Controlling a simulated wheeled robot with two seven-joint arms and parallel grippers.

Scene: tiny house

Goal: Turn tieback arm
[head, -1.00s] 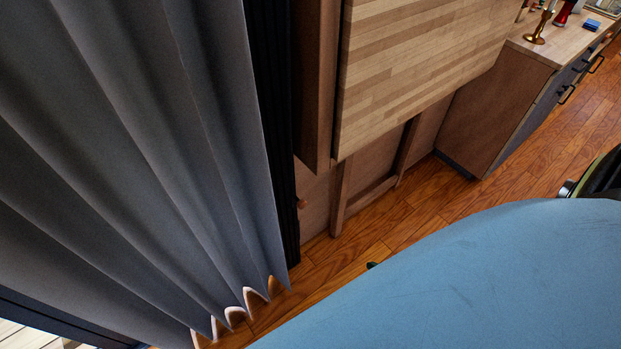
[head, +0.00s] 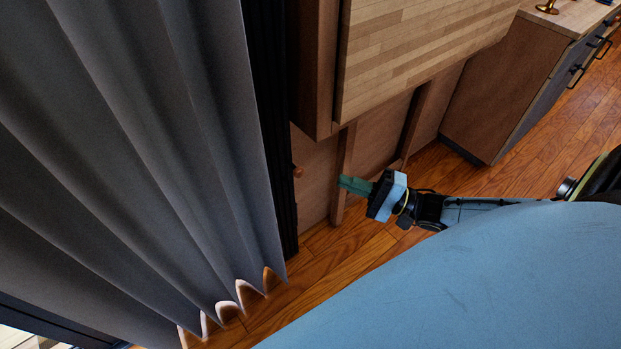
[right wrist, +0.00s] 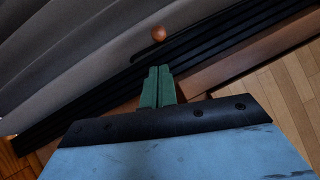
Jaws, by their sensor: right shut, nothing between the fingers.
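The tieback arm shows as a small copper-coloured round knob (head: 297,171) at the edge of the dark frame beside the curtain. In the right wrist view the knob (right wrist: 158,34) sits just beyond the fingertips, with a thin dark rod below it. The grey pleated curtain (head: 140,150) hangs at the left, outside the tieback. My right gripper (head: 344,182) has green fingers pointing left toward the knob, with a gap between them. In the right wrist view its fingers (right wrist: 158,72) are pressed together and empty. My left gripper is not in view.
A wooden fold-down panel (head: 420,50) hangs on the wall above my right gripper. A wooden cabinet (head: 500,90) stands at the right. Wooden floor (head: 330,255) lies open below. My large blue body part fills the lower right.

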